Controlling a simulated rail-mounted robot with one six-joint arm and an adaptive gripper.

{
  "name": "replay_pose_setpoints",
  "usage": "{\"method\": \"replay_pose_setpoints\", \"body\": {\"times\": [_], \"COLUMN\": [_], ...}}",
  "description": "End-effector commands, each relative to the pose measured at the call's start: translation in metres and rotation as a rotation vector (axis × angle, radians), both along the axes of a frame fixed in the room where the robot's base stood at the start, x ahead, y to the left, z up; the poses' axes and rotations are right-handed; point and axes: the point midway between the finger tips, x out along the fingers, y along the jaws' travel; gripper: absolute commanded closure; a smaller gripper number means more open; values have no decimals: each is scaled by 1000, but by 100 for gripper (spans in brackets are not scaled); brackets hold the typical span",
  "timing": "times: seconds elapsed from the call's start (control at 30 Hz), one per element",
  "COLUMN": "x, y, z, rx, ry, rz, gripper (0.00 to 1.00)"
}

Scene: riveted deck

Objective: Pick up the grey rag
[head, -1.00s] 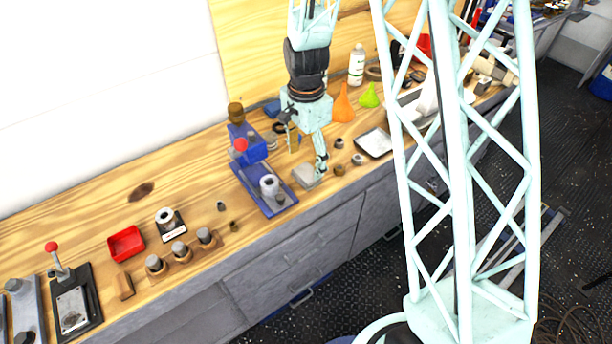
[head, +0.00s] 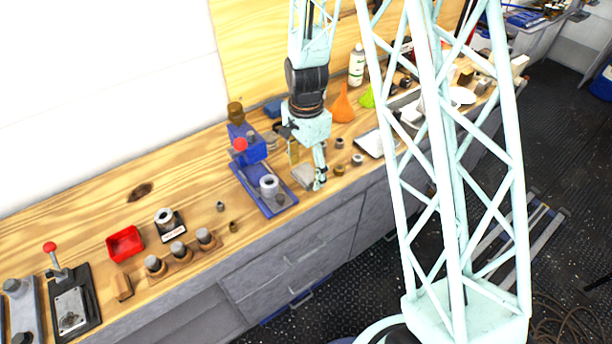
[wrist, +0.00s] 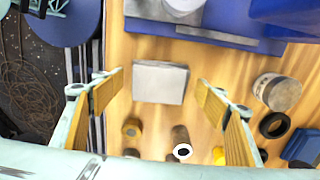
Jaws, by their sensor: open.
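The grey rag (wrist: 160,82) looks like a flat, folded, light grey rectangle on the wooden bench top. In the head view the rag (head: 303,173) lies near the bench's front edge, just right of the blue vise-like tool, partly hidden by my fingers. My gripper (head: 320,183) is open and empty, low over the bench at the rag's right side in the head view. In the wrist view my gripper (wrist: 160,79) has its two tan-padded fingers apart, with the rag showing ahead in the gap. Touch with the rag cannot be made out.
The blue tool (head: 262,180) stands close left of the rag. Small round parts (head: 357,160) and a shallow tray (head: 370,143) lie to the right. An orange funnel (head: 343,105) and a white bottle (head: 356,65) stand behind.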

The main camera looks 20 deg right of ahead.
Motion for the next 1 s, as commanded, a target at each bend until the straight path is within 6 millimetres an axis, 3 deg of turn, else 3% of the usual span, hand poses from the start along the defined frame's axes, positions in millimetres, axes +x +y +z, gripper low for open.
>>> {"method": "replay_pose_setpoints", "body": {"times": [0.2,0.5,1.0], "x": [0,0,0], "y": [0,0,0], "z": [0,0,5], "rx": [0,0,0], "ry": [0,0,0], "rz": [0,0,0], "gripper": [34,60,60]}}
